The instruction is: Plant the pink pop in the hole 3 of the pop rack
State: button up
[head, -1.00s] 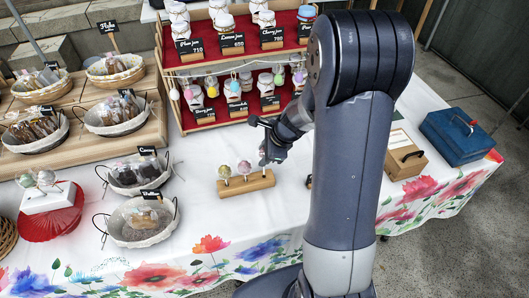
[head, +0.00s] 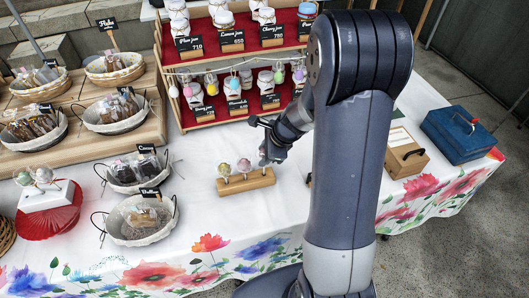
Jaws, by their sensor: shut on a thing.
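The pop rack (head: 232,188) is a small wooden block on the white tablecloth at the middle of the head view. A yellow-green pop (head: 224,170) stands upright at its left end, and a mauve-pink pop (head: 245,166) stands upright near its middle. My gripper (head: 265,161) is at the rack's right end, pointing down and low over it. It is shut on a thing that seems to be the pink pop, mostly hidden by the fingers. I cannot tell its colour, or whether its stick is in the right-end hole.
A red-stepped jar stand (head: 200,115) with hanging egg-shaped pieces is behind the rack. Wire baskets (head: 141,237) are at left. A wooden box (head: 406,160) and a blue cash box (head: 462,136) are at right. Cloth in front of the rack is clear.

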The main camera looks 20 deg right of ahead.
jog(key=shift+f+b, duration=1.45)
jog(key=shift+f, duration=0.3)
jog(key=o, duration=0.7)
jog(key=shift+r, duration=0.15)
jog(key=p+v, duration=0.1)
jog(key=v, duration=0.9)
jog(key=shift+s+r, duration=0.2)
jog(key=shift+r, duration=0.05)
jog(key=shift+d, duration=0.1)
jog(key=b+x, duration=0.1)
jog(key=x, duration=0.9)
jog(key=shift+w+f, duration=0.15)
jog(key=shift+f, duration=0.2)
jog(key=shift+r+p, duration=0.45)
jog(key=shift+f, duration=0.1)
